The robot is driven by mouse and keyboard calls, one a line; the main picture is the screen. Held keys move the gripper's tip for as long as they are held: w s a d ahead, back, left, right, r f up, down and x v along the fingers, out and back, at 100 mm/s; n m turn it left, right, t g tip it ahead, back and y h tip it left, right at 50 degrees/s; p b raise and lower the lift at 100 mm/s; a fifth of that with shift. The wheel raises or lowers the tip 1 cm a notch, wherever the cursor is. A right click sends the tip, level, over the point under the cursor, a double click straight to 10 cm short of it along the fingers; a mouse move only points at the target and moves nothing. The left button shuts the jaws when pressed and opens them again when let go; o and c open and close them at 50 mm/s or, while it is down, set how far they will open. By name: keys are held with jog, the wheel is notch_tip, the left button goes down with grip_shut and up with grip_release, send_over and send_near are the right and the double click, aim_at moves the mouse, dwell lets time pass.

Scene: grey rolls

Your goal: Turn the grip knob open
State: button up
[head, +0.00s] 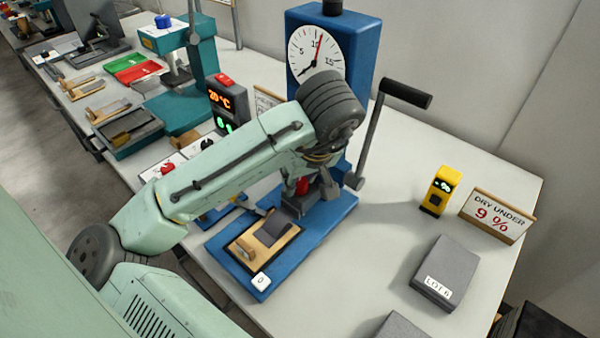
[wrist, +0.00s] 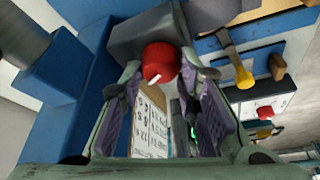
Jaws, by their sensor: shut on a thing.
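The grip knob (wrist: 160,60) is red with a white mark and sits on a dark grey block (wrist: 145,32) of a blue testing machine (head: 338,38). In the head view a bit of the red knob (head: 303,186) shows below my wrist. My gripper (wrist: 160,72) has a finger on each side of the knob and is shut on it. In the head view my gripper (head: 312,184) is partly hidden by my arm. The white mark points down and to the left in the wrist view. The machine's dial (head: 317,52) shows above my wrist.
A crank with a black handle (head: 405,93) stands just right of my wrist. A yellow meter (head: 436,190), a "DRY UNDER 9 %" sign (head: 497,215) and a grey "LOT 6" box (head: 444,272) lie to the right. A temperature unit (head: 228,104) stands left, behind my forearm.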

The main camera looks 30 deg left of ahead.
dwell(0.5)
jog(key=o, duration=1.2)
jog(key=shift+c, duration=0.2)
jog(key=shift+r, duration=0.1)
jog(key=v, duration=1.2)
jog(key=shift+c, duration=0.5)
